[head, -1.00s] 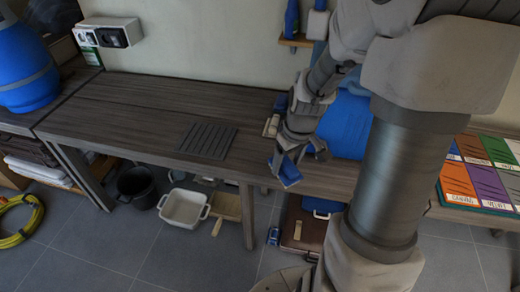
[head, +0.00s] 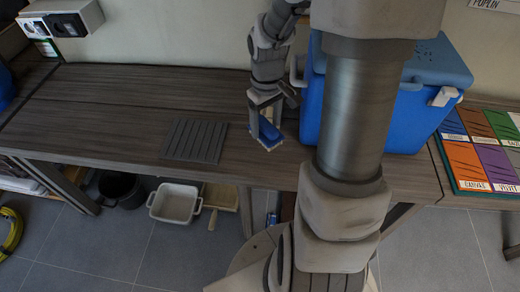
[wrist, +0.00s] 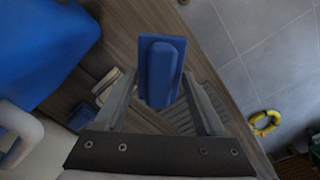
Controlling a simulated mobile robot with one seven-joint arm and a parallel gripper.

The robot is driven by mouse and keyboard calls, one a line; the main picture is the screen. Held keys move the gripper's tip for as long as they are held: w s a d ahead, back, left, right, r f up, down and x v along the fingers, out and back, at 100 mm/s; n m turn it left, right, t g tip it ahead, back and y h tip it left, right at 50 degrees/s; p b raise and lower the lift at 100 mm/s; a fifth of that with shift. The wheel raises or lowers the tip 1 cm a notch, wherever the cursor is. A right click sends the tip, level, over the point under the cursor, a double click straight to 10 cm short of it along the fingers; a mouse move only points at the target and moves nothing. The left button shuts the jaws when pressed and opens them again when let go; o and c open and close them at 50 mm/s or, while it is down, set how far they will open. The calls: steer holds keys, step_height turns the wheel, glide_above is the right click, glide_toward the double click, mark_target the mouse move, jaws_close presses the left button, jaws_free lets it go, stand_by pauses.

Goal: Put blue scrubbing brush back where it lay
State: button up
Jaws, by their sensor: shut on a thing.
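The blue scrubbing brush (head: 269,131) is held in my gripper (head: 265,118), over the wooden bench (head: 110,105) near its front edge. A pale edge shows along its underside. In the wrist view the brush (wrist: 162,72) sits between the two fingers of my gripper (wrist: 158,92), its raised grip facing the camera. I cannot tell whether the brush touches the bench. A dark slatted mat (head: 196,140) lies on the bench to the left of the brush; part of it also shows in the wrist view (wrist: 212,98) behind the right finger.
A large blue cooler (head: 405,120) stands on the bench to the right, partly hidden by my arm. A board of coloured cards (head: 485,150) lies farther right. A white tub (head: 175,203) and a black bucket (head: 120,188) are beneath the bench. The bench left of the mat is clear.

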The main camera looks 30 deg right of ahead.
step_height(320, 180, down, 10)
steer(key=b, duration=0.3)
steer(key=shift+f, duration=0.1)
steer(key=o, duration=1.5)
steer(key=shift+c, duration=0.2)
step_height(320, 180, up, 12)
steer(key=p, duration=0.3)
steer(key=shift+r, duration=0.2)
